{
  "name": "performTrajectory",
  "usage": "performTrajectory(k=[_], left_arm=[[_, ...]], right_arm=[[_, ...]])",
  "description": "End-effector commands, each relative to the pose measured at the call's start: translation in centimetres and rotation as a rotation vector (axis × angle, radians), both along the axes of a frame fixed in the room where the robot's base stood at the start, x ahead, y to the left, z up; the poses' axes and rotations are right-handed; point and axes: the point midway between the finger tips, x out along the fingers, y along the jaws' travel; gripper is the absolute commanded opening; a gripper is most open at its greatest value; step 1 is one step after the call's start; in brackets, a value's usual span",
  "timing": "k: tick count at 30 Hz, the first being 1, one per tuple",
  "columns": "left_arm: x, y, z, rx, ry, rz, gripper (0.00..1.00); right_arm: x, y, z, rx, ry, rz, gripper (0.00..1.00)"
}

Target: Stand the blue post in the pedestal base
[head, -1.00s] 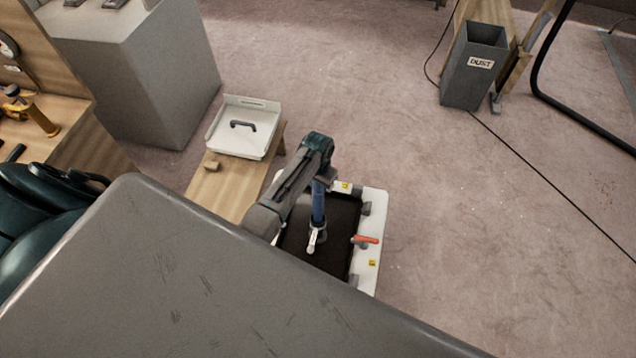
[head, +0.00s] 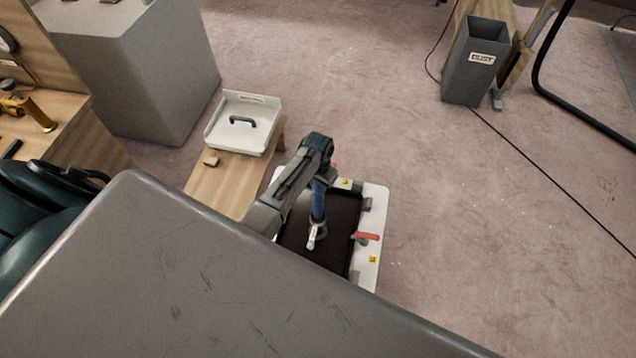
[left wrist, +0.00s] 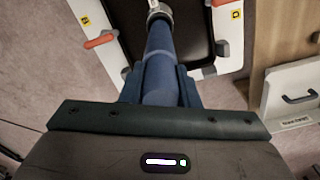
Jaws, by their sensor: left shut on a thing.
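The blue post (head: 318,204) stands nearly upright over a dark recess in a white-framed hatch. My left gripper (head: 322,182) is shut on its upper part; in the left wrist view the fingers (left wrist: 160,86) close on both sides of the post (left wrist: 160,48). The post's lower end meets the pale grey collar of the pedestal base (head: 318,231), which has a small white lever. The collar also shows in the left wrist view (left wrist: 159,12). How deep the post sits in the collar cannot be told. My right gripper is out of view.
The white hatch frame (head: 374,220) has an orange handle (head: 367,236) and grey clips. A wooden bench (head: 228,184) with a white tray (head: 212,137) stands left of it. A grey dust bin (head: 474,75) is far right. Open floor lies right of the hatch.

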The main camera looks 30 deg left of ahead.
Motion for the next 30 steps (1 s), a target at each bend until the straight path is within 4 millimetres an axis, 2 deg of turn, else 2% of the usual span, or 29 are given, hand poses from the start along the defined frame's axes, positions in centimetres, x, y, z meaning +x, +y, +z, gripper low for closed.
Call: performTrajectory(k=[4,5,8,9,20,23,30], left_arm=[[0.1,0.0,0.1,0.000,-0.002,0.000,0.00],[0.1,0.0,0.1,0.000,-0.002,0.000,0.30],[0.1,0.0,0.1,0.000,-0.001,0.000,0.50],[0.1,0.0,0.1,0.000,-0.001,0.000,0.54],[0.0,0.0,0.5,0.000,0.000,0.000,0.54],[0.1,0.0,1.6,0.000,-0.002,0.000,0.54],[0.1,0.0,6.2,0.001,-0.006,0.000,0.54]], right_arm=[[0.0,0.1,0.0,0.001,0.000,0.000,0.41],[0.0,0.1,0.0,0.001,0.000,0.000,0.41],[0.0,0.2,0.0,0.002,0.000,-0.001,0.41],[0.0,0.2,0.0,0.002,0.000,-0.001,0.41],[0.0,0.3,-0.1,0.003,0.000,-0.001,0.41],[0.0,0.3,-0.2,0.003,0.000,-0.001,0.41],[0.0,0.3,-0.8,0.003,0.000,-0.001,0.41]])
